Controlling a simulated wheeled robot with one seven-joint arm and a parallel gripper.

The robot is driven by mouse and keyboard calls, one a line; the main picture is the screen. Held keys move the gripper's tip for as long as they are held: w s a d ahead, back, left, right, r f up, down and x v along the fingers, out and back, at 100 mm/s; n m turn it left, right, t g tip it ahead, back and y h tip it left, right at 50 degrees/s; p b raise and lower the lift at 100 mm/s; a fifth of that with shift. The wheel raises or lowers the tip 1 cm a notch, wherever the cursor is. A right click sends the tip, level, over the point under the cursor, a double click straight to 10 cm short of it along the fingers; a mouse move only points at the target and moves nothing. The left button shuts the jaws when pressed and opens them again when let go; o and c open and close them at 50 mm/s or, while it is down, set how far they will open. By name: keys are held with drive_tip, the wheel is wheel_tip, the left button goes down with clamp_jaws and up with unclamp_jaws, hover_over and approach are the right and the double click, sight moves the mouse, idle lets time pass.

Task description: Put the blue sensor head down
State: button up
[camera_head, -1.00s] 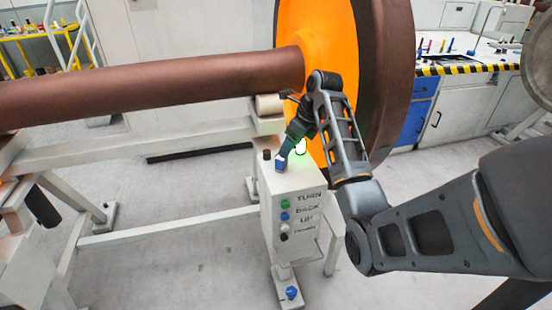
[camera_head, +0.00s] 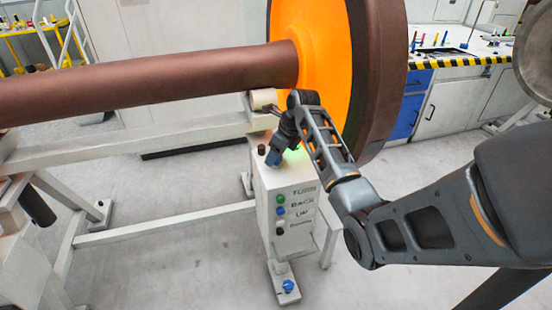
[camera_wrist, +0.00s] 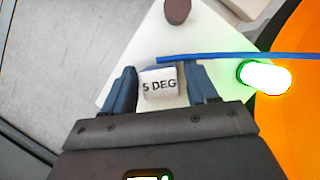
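The blue sensor head (camera_head: 272,159) is at the tip of my gripper (camera_head: 276,151), low over the top of the white control box (camera_head: 268,184). In the wrist view its white label (camera_wrist: 159,85) reads "5 DEG". The dark blue fingers of my gripper (camera_wrist: 160,90) are on both sides of it, closed on it. A blue cable or rod (camera_wrist: 225,56) runs off to the right from beside it. I cannot tell whether the head touches the box top.
A dark red knob (camera_wrist: 177,10) and a lit green lamp (camera_wrist: 264,77) stand on the box top. Buttons (camera_head: 280,210) line its front. The brown axle (camera_head: 150,85) and orange wheel (camera_head: 310,50) are close behind. A workbench (camera_head: 470,60) is at the back right.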

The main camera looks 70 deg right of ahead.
drive_tip(key=c, duration=1)
